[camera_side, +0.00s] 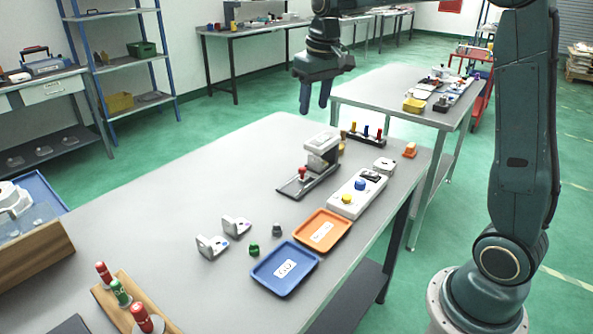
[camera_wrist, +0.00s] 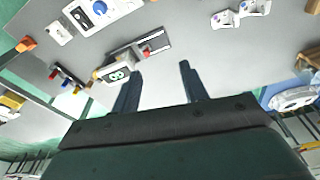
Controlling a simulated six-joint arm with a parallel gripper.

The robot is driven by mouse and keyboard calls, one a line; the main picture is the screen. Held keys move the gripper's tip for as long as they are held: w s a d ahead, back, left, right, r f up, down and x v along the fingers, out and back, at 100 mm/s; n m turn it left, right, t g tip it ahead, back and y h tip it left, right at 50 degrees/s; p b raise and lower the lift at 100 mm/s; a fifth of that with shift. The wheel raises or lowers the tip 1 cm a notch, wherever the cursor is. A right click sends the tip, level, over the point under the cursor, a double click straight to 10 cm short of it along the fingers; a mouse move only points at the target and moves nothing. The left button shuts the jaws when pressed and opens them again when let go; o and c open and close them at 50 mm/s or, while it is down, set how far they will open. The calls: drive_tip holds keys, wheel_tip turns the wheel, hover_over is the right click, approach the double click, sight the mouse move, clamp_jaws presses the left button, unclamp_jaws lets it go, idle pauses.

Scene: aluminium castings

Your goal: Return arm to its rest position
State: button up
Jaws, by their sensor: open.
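My gripper (camera_side: 316,96) hangs in the air above the far part of the grey table (camera_side: 160,190), fingers pointing down. In the wrist view my gripper (camera_wrist: 162,84) shows two dark fingers apart with nothing between them. White castings (camera_side: 224,236) stand on the table near the blue tray (camera_side: 286,268) and the orange tray (camera_side: 322,230), both of which look empty of castings. They also show in the wrist view as white castings (camera_wrist: 240,14), well beyond the fingertips.
A grey device with a red knob (camera_side: 310,165) stands below my gripper. A white control box (camera_side: 352,194) sits beside it. Red and green handled tools (camera_side: 121,293) stand on a wooden block at front left. The table's left middle is clear.

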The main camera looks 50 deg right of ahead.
drive_tip(key=s+a+r+n+t, duration=0.1)
drive_tip(key=s+a+r, duration=0.15)
drive_tip(key=s, duration=0.35)
drive_tip(key=s+a+r+t, duration=0.1)
drive_tip(key=s+a, duration=0.3)
drive_tip(key=s, duration=0.2)
drive_tip(key=s+a+f+t, duration=0.1)
drive_tip(key=s+a+f, duration=0.1)
drive_tip(key=s, duration=0.4)
drive_tip(key=s+a+f+n, duration=0.1)
drive_tip(key=s+f, duration=0.2)
drive_tip(key=s, duration=0.4)
drive_tip(key=shift+s+a+t, duration=0.3)
drive_tip(key=shift+a+t, duration=0.1)
